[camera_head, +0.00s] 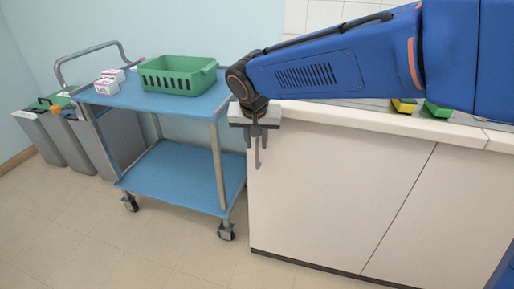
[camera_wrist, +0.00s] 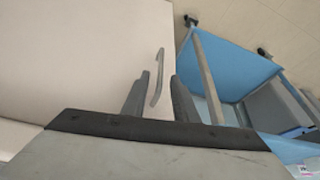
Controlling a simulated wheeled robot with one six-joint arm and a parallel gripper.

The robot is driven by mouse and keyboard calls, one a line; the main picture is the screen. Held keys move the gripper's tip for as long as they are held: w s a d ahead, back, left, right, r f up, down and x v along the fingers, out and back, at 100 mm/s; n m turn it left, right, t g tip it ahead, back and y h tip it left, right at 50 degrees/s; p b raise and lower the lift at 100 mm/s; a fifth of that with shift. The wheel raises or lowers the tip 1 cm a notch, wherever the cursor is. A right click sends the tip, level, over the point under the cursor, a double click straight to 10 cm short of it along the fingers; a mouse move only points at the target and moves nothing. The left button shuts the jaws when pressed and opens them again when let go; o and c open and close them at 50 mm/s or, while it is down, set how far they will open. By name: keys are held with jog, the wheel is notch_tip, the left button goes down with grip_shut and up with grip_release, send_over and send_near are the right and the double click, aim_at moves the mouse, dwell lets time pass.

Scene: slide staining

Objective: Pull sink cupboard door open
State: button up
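The white sink cupboard door (camera_head: 325,195) is on the right in the head view and looks shut. A dark seam divides it from the panel to its right. In the wrist view the door (camera_wrist: 75,60) fills the left side. A grey bar handle (camera_wrist: 157,75) stands on it near its edge. My gripper (camera_head: 259,155) is at the door's upper left, fingers pointing down. In the wrist view my gripper (camera_wrist: 161,76) is open, with the handle showing in the gap between its two fingers. I cannot tell whether either finger touches the handle.
A blue two-shelf trolley (camera_head: 180,172) stands close left of the cupboard, with a green basket (camera_head: 178,76) and small white boxes (camera_head: 107,83) on top. Grey bins (camera_head: 55,135) are further left. Yellow-green sponges (camera_head: 437,109) lie on the counter (camera_head: 350,118). The floor in front is clear.

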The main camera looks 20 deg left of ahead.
aim_at(257, 146)
jog(key=shift+x, duration=1.9)
grip_shut()
